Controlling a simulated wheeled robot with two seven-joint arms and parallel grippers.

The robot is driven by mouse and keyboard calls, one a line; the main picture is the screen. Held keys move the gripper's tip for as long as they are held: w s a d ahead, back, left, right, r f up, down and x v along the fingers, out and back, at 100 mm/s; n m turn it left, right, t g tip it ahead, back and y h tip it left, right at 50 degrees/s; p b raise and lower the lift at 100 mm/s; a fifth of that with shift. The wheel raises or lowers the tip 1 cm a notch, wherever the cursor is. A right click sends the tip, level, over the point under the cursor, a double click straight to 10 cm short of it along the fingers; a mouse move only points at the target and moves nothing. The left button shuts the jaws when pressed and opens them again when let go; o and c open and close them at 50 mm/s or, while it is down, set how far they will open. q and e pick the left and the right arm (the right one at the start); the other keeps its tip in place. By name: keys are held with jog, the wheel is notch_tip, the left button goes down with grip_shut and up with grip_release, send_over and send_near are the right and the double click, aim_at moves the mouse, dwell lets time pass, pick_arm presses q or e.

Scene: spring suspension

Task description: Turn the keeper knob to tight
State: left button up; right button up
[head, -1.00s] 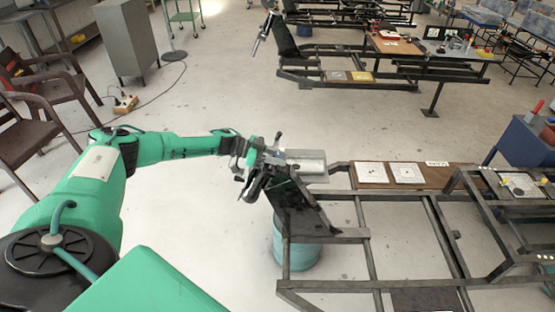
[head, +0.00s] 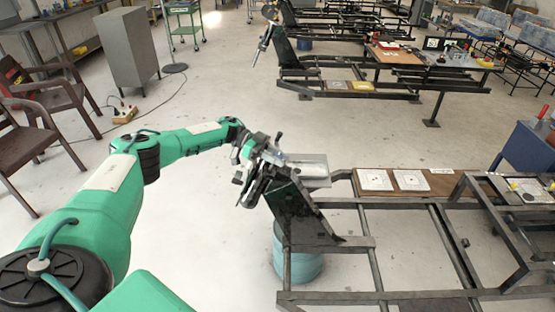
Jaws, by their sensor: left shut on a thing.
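My left gripper (head: 262,172) is at the top of a dark upright bracket (head: 298,212) on the near black metal frame. It is shut on a small part there, which I take to be the keeper knob. The fingers and dark parts around them hide the knob, so its turn position cannot be read. A silver metal block (head: 312,168) sits just right of the gripper. My right gripper is not in view.
The black frame (head: 400,243) spreads to the right, with two white plates (head: 410,180) on a brown board. A teal drum (head: 300,264) stands under the bracket. Brown chairs (head: 35,125) and a grey cabinet (head: 126,48) are at the left.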

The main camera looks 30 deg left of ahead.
pick_arm(q)
jog(key=shift+r, duration=0.15)
jog(key=o, duration=1)
jog(key=shift+d, duration=0.1)
jog(key=shift+c, duration=0.2)
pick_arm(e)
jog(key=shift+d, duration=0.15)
pick_arm(q)
jog(key=b+v, duration=0.5)
jog(key=v, duration=0.8)
jog(key=shift+a, duration=0.35)
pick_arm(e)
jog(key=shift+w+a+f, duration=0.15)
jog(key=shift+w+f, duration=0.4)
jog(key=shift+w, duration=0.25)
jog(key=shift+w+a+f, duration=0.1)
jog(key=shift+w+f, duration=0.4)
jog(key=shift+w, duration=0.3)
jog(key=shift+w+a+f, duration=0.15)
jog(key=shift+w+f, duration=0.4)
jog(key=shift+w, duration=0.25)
